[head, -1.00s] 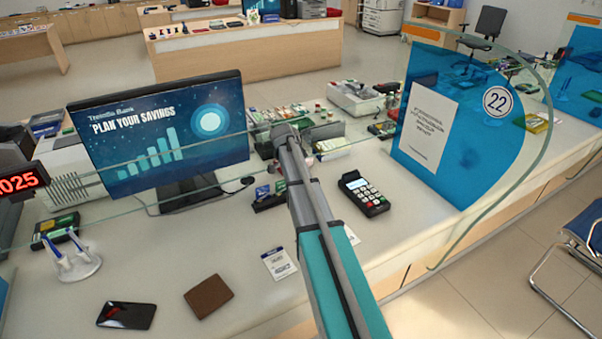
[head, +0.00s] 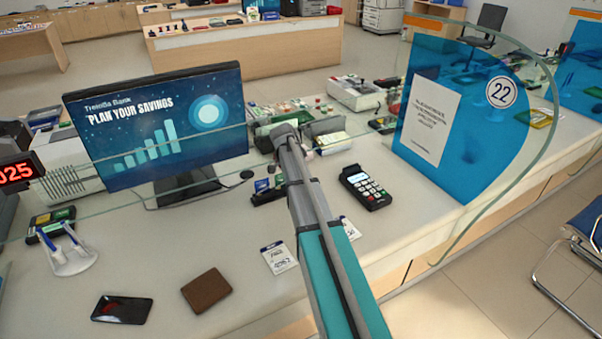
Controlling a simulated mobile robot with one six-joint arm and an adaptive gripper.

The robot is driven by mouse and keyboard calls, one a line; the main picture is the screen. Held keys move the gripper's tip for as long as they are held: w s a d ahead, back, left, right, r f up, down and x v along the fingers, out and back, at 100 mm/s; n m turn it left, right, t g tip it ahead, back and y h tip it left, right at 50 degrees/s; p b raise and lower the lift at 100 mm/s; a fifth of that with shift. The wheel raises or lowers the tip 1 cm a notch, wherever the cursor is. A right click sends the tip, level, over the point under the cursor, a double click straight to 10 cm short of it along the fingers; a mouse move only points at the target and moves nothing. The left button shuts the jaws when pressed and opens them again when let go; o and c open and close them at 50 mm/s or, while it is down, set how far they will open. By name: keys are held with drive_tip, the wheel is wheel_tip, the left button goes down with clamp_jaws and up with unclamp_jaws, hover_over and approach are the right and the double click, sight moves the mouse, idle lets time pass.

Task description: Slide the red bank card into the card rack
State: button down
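A small black card rack (head: 268,197) stands on the counter to the right of the monitor's foot, just left of my arm. Blue and light cards show in it, and my arm covers its right side. I cannot make out a red bank card anywhere in the head view. My arm reaches from the bottom edge up over the counter, and its far end is beyond the rack in the picture. My gripper is hidden behind the arm, so neither its fingers nor anything in them shows.
A monitor (head: 155,125) stands left of the rack, a card terminal (head: 365,187) right of my arm. A curved glass screen (head: 545,150) borders the right.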

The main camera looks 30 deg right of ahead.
idle(0.3)
drive_tip(key=c, duration=0.7)
unclamp_jaws()
drive_tip(key=shift+r+p, duration=3.5)
drive_tip(key=shift+p, duration=0.05)
drive_tip(key=shift+s+a, duration=0.1)
drive_tip(key=s+a+n+y, duration=0.1)
drive_tip(key=s+a+n, duration=0.5)
drive_tip(key=s+a, duration=0.2)
drive_tip(key=s+a+n+y, duration=0.2)
drive_tip(key=s+a+n, duration=0.3)
drive_tip(key=s+a, duration=0.3)
drive_tip(key=s+a+n+y, duration=0.1)
drive_tip(key=s+a+n, duration=0.5)
drive_tip(key=s+a, duration=0.2)
drive_tip(key=shift+s+f+n+y+p, duration=0.15)
drive_tip(key=shift+s+f+p, duration=0.05)
drive_tip(key=shift+s, duration=0.25)
drive_tip(key=shift+s+f+n+y+p, duration=0.15)
drive_tip(key=shift+s, duration=0.25)
